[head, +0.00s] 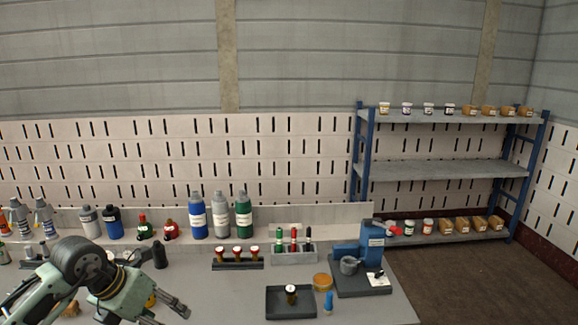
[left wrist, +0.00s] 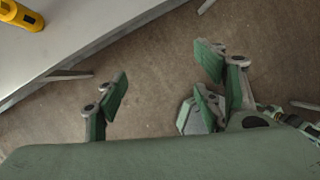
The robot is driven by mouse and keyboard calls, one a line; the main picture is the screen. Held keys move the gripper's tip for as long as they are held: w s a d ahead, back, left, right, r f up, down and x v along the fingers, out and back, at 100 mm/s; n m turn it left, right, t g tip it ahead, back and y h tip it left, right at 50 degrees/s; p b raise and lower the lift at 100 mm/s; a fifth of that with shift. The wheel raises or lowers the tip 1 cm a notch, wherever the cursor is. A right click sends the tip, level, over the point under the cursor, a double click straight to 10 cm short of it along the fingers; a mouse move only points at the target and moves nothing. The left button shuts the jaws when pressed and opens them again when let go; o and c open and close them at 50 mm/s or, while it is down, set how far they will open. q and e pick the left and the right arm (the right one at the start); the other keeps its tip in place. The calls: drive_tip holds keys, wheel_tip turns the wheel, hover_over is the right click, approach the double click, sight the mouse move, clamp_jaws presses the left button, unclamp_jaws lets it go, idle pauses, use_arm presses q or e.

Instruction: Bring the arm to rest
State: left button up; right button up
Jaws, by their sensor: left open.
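My left arm (head: 85,265) comes in from the lower left of the head view, over the near left part of the grey workbench (head: 225,290). Its gripper (head: 180,308) points right and down near the picture's bottom edge. In the left wrist view the gripper (left wrist: 165,80) has its two green-padded fingers wide apart, with only bare floor (left wrist: 155,50) between them. It is open and empty.
Bottles (head: 220,213) line the bench's back. A shelf (head: 440,170) stands beyond. A yellow object (left wrist: 20,15) lies on the bench.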

use_arm(q)
drive_tip(key=w+d+f+n+t+h, duration=0.2)
drive_tip(key=w+d+f+n+h, duration=0.1)
drive_tip(key=d+f+n+h, duration=0.75)
drive_tip(key=s+a+f+n+t+y, duration=0.2)
drive_tip(key=a+f+n+t+y, duration=0.15)
drive_tip(key=f+n, duration=0.55)
drive_tip(key=s+a+f+n+t+y, duration=0.25)
drive_tip(key=f+n+y, duration=0.2)
drive_tip(key=f, duration=0.85)
drive_tip(key=s+a+f+n+g+y, duration=0.2)
drive_tip(key=s+f+n, duration=0.2)
drive_tip(key=s+f, duration=0.5)
drive_tip(key=s+a+f+n+g+y, duration=0.1)
drive_tip(key=s+f+n+g+y, duration=0.2)
drive_tip(key=s+f, duration=0.6)
drive_tip(key=s+d+f+n+g, duration=0.1)
drive_tip(key=s+f+n+g, duration=0.2)
drive_tip(key=s, duration=1.1)
drive_tip(key=s+d+f+n+g, duration=0.1)
drive_tip(key=s+f+n+g, duration=0.2)
drive_tip(key=s, duration=1.1)
wheel_tip(320, 180, down, 4)
drive_tip(key=shift+s+d+r+y, duration=0.15)
drive_tip(key=shift+d+r+y, duration=0.1)
drive_tip(key=shift+d+y, duration=0.2)
use_arm(e)
drive_tip(key=shift+w, duration=0.6)
